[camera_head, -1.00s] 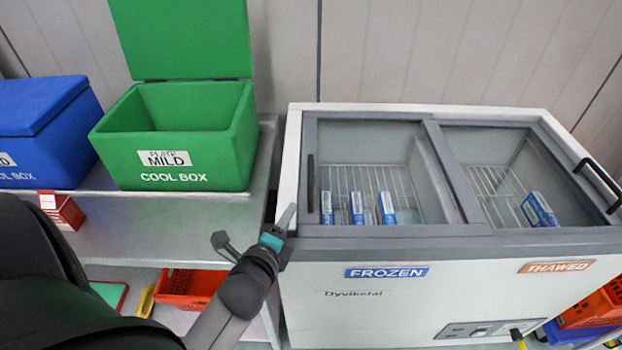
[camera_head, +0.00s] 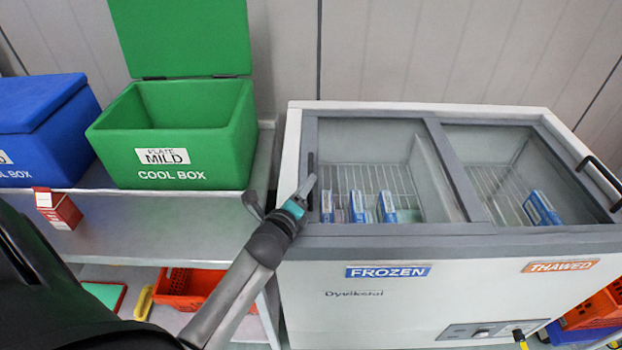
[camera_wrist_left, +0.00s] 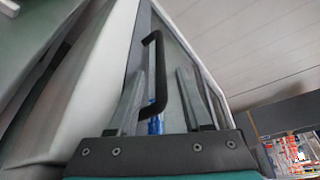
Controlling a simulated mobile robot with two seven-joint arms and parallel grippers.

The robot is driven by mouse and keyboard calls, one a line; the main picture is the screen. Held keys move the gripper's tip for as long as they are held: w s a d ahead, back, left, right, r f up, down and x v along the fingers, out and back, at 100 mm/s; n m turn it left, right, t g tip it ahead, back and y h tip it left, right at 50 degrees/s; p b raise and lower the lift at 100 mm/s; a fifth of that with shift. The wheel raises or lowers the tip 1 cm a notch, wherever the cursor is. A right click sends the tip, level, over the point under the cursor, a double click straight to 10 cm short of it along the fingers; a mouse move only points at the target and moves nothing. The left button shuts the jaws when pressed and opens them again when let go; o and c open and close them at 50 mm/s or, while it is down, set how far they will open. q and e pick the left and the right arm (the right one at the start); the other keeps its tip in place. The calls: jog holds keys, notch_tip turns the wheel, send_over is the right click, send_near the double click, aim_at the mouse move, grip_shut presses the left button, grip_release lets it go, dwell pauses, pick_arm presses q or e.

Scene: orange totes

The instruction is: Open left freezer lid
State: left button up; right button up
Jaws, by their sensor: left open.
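The white chest freezer (camera_head: 350,285) has two grey-framed glass lids, and both look closed. The left lid (camera_head: 375,140) has a dark vertical handle (camera_head: 311,168) at its left edge. My left gripper (camera_head: 306,186) is at the lower part of this handle, at the freezer's front left corner. In the left wrist view the black handle (camera_wrist_left: 158,70) stands between the two open fingers of my left gripper (camera_wrist_left: 160,75). I cannot tell whether a finger touches it. The right lid (camera_head: 500,143) has its own dark handle (camera_head: 600,172) at the right. My right gripper is not in view.
Blue and white boxes (camera_head: 357,207) lie in the freezer under the glass. A green cool box (camera_head: 220,150) with its lid up and a blue box (camera_head: 40,150) stand on the metal bench (camera_head: 130,235) to the left. A small red box (camera_head: 62,209) lies near its front.

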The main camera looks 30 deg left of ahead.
pick_arm(q)
jog(key=shift+b+x, duration=0.55)
jog(key=shift+x, duration=2.25)
grip_shut()
